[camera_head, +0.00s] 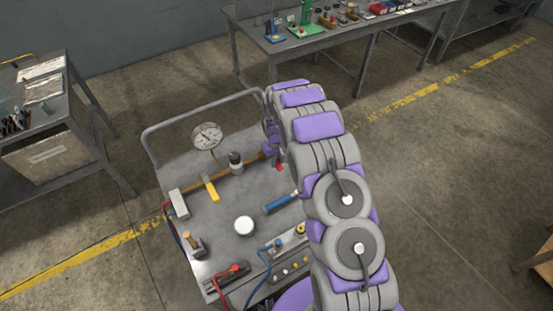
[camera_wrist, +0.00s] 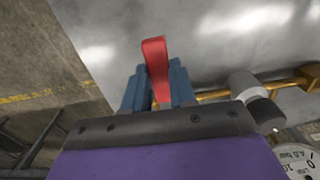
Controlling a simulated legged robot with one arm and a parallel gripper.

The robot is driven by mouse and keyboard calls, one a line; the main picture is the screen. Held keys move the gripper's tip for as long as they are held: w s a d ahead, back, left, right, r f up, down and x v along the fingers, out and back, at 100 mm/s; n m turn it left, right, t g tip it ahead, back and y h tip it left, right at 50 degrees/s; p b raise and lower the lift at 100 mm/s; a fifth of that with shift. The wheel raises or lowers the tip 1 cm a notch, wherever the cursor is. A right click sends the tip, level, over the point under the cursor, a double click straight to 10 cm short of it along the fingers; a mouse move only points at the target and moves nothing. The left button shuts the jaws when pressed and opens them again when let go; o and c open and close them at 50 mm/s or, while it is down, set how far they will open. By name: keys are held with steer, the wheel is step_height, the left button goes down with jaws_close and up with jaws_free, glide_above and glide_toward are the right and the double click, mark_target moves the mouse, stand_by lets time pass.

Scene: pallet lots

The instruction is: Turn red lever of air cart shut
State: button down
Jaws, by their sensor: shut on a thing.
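The air cart (camera_head: 215,225) stands in the head view with a grey top and a tube handle at its far side. The red lever (camera_wrist: 154,55) stands out between the two blue fingers of my gripper (camera_wrist: 157,75) in the wrist view, and the fingers are shut on it. In the head view only a small red piece of the lever (camera_head: 278,166) shows beside my arm. My gripper is mostly hidden there behind the arm. The lever's pivot and its angle to the pipe are hidden.
A brass pipe (camera_head: 232,180) with a gauge (camera_head: 206,136) and a yellow lever (camera_head: 210,187) runs across the cart. A blue-handled part (camera_head: 280,203) and a white round knob (camera_head: 244,225) are nearby. Workbenches stand at left (camera_head: 95,130) and back.

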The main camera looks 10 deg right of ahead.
steer(key=c, duration=0.9)
jaws_free()
steer(key=shift+a, duration=0.15)
step_height(320, 180, up, 17)
steer(key=shift+w+r+p, duration=0.1)
steer(key=shift+r+p, duration=0.05)
steer(key=shift+p, duration=0.55)
